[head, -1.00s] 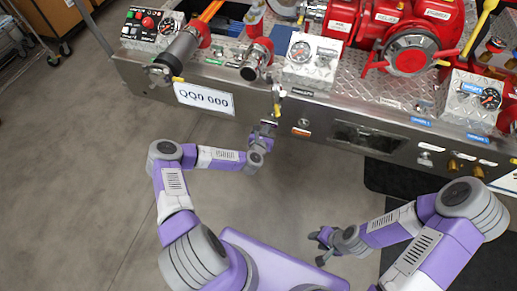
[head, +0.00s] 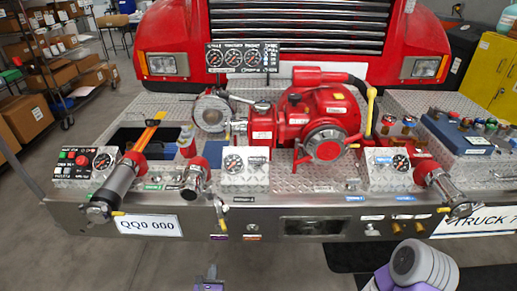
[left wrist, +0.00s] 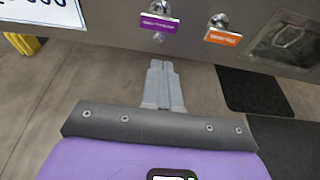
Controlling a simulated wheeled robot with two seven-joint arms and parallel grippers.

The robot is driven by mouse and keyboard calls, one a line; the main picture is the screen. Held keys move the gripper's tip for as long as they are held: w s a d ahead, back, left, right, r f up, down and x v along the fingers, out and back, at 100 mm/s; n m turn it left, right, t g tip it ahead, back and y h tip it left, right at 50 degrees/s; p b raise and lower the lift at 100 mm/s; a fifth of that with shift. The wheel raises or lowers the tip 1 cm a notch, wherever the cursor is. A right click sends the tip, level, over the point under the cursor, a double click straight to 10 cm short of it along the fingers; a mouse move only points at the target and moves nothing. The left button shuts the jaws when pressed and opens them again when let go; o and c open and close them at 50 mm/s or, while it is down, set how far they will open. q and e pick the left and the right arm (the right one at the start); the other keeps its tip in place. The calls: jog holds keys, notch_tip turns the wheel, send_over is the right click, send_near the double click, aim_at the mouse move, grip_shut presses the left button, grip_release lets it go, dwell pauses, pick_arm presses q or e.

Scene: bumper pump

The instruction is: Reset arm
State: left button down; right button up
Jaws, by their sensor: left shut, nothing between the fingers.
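My left gripper (head: 211,270) shows at the bottom of the head view, just in front of the truck's bumper. In the left wrist view its two grey fingers (left wrist: 164,66) are together with nothing between them. They point toward the bumper's front face and appear apart from it. Of my right arm only purple and grey links show at the bottom right of the head view; its gripper is out of the picture.
The steel bumper (head: 330,226) carries a red pump (head: 318,112), gauges, valves and a plate reading QQ0 000 (head: 150,225). A small yellow-tipped handle (head: 221,213) hangs at its front. Shelves (head: 55,65) stand at left, a yellow cabinet (head: 494,75) at right.

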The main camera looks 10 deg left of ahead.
pick_arm(q)
jog(key=s+d+f+m+g+h, duration=0.3)
jog(key=s+d+m+g+h, duration=0.3)
jog(key=d+m, duration=0.8)
jog(key=s+a+m+g+p, duration=0.1)
jog(key=s+a+m+g, duration=0.1)
jog(key=s+m+g, duration=0.6)
jog(key=s+m, duration=0.6)
jog(key=m, duration=0.6)
jog(key=shift+s+y+p, duration=0.3)
jog(key=shift+s, duration=0.05)
jog(key=shift+s, duration=0.1)
